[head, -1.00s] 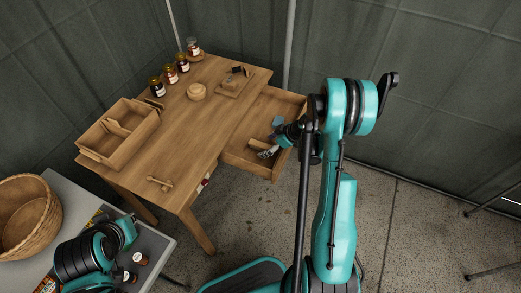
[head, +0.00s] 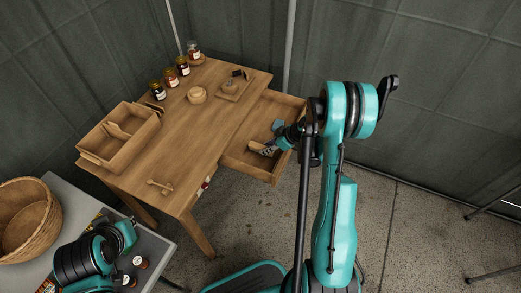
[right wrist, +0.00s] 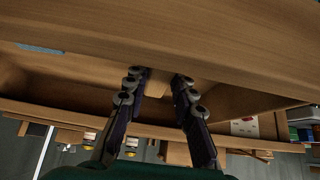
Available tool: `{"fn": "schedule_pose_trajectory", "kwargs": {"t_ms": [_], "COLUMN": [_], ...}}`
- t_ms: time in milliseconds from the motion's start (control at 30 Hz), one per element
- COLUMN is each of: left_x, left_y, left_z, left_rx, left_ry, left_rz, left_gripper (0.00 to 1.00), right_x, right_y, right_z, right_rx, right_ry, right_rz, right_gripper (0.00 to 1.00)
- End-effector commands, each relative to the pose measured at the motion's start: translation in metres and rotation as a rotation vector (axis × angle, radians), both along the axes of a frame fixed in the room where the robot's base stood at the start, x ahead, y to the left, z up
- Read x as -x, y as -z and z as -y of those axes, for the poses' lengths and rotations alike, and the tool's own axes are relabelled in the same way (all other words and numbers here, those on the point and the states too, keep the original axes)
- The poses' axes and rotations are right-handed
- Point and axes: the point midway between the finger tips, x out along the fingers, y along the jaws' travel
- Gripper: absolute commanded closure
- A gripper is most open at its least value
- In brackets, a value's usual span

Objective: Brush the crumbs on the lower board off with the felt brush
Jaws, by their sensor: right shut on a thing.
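My right gripper (head: 266,150) reaches into the open drawer (head: 240,160) at the table's right side. Its fingers are shut on a pale wooden piece (head: 255,146), which looks like the felt brush; the right wrist view shows wood between the fingers (right wrist: 160,88). The brush's felt part cannot be made out. A small wooden board (head: 226,94) lies at the table's back right with a round item and a dark item on it. Crumbs are too small to tell. My left arm is at the lower left; its fingers do not show clearly.
A wooden tray with compartments (head: 97,158) stands on the table's left. Several jars (head: 170,78) line the back left. A round wooden item (head: 197,95) and a small wooden tool (head: 160,187) lie on the tabletop. A wicker basket (head: 45,238) stands left. The table's middle is clear.

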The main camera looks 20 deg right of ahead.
Motion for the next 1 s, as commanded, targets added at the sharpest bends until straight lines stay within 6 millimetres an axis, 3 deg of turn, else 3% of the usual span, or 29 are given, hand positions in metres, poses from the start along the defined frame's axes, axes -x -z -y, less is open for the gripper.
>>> {"fn": "schedule_pose_trajectory", "kwargs": {"t_ms": [1000], "left_x": [0.0], "left_y": [-0.053], "left_z": [0.0], "left_rx": [0.0], "left_ry": [0.0], "left_rz": [0.0], "left_gripper": [1.0], "right_x": [0.0], "right_y": [-0.083], "right_z": [0.0], "right_rx": [0.0], "right_ry": [0.0], "right_rz": [0.0], "right_gripper": [0.98]}}
